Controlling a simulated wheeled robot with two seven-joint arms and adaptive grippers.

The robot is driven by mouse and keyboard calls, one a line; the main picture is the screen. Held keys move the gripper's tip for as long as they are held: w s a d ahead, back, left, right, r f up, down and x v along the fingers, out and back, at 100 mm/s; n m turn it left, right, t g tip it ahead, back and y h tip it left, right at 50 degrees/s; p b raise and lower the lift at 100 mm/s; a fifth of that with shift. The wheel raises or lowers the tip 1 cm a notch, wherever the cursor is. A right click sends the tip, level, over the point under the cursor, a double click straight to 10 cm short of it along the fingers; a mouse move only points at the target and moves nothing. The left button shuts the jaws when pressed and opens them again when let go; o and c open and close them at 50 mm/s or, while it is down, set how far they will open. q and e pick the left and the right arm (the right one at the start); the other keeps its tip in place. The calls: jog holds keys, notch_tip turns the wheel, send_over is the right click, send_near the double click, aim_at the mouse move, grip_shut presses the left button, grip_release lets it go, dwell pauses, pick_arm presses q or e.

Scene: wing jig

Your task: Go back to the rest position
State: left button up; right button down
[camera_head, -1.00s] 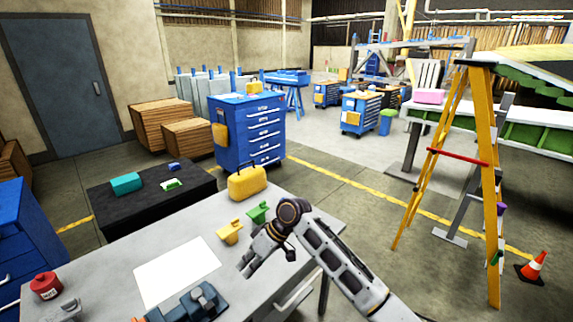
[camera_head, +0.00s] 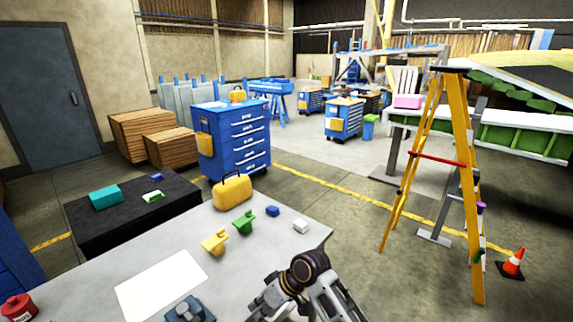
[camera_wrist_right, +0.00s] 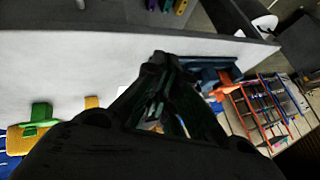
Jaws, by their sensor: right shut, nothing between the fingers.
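My right gripper (camera_head: 256,308) is low in the head view, over the front part of the grey table (camera_head: 95,280). It is shut and empty. In the right wrist view its dark fingers (camera_wrist_right: 162,65) come together near the middle of the picture, in front of the pale table top. The right arm's wrist and forearm run off the bottom edge of the head view. My left gripper is in neither view now.
On the table are a yellow case (camera_head: 232,193), yellow (camera_head: 215,243) and green (camera_head: 244,222) parts, a blue block (camera_head: 272,211), a white block (camera_head: 300,226), a white sheet (camera_head: 160,285), a blue vise-like tool (camera_head: 188,310) and a red can (camera_head: 18,307). A yellow ladder (camera_head: 467,190) stands right.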

jog(key=s+d+f+m+t+h, duration=0.15)
jog(key=s+d, duration=0.35)
jog(key=d, duration=0.5)
jog(key=s+d+f+m+t+h, duration=0.1)
jog(key=s+d+f+m+h, duration=0.15)
jog(key=s+d, duration=0.55)
jog(key=s+d+f+m+t+h, duration=0.1)
jog(key=s+d+m+h, duration=0.2)
jog(key=d, duration=0.9)
jog(key=s+f+g, duration=0.2)
jog(key=s+f, duration=0.1)
jog(key=f, duration=3.1)
jog(key=s+d+f, duration=0.2)
jog(key=s+f, duration=0.7)
jog(key=s, duration=0.2)
jog(key=s+d+f, duration=0.2)
jog(key=s+f, duration=0.8)
jog(key=shift+s+g, duration=0.4)
jog(key=shift+g, duration=0.05)
